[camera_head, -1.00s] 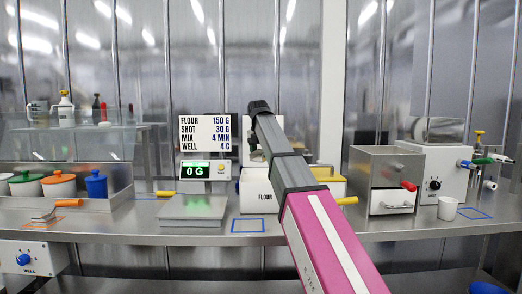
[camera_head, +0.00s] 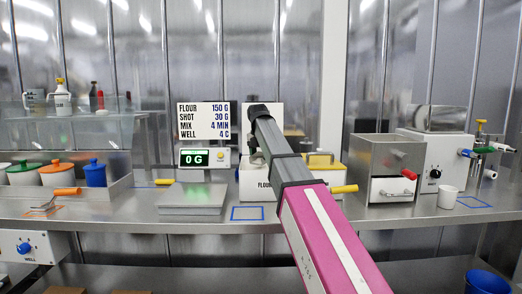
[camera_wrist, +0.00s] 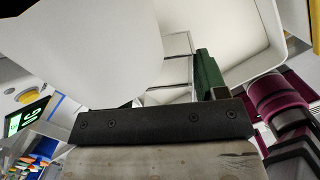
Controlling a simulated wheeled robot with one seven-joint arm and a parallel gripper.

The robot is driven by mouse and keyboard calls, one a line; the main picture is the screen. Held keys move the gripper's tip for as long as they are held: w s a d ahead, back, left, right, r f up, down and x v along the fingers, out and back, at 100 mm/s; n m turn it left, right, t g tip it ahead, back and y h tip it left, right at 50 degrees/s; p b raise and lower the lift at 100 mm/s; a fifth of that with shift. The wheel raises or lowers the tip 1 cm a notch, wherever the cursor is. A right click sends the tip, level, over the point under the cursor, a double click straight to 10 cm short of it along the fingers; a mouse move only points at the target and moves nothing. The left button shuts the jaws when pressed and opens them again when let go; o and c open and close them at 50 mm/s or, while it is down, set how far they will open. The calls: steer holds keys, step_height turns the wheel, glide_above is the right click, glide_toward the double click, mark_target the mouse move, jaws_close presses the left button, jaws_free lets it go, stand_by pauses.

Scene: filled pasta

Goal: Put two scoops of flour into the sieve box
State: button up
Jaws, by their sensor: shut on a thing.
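The white flour bin (camera_head: 250,190), labelled FLOUR, stands on the counter, partly hidden behind my arm. My gripper (camera_head: 256,155) is at the bin, its fingers and the bin's opening hidden. In the wrist view, a dark green piece (camera_wrist: 208,75), perhaps the scoop's handle, sits just beyond the black palm edge. A large pale shape (camera_wrist: 85,50) fills the upper left; I cannot tell whether it is the scoop or part of the bin. No flour can be made out. The steel box with a red knob and a drawer, apparently the sieve box (camera_head: 372,155), stands right of the bin.
A white cup (camera_head: 447,198) and a white machine (camera_head: 437,160) are at the right. Lidded pots (camera_head: 95,175) stand at the left.

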step_height(320, 180, down, 6)
steer(key=shift+f, duration=0.15)
stand_by(0.5)
stand_by(1.0)
steer(key=shift+r, duration=5.45)
steer(key=shift+d, duration=0.1)
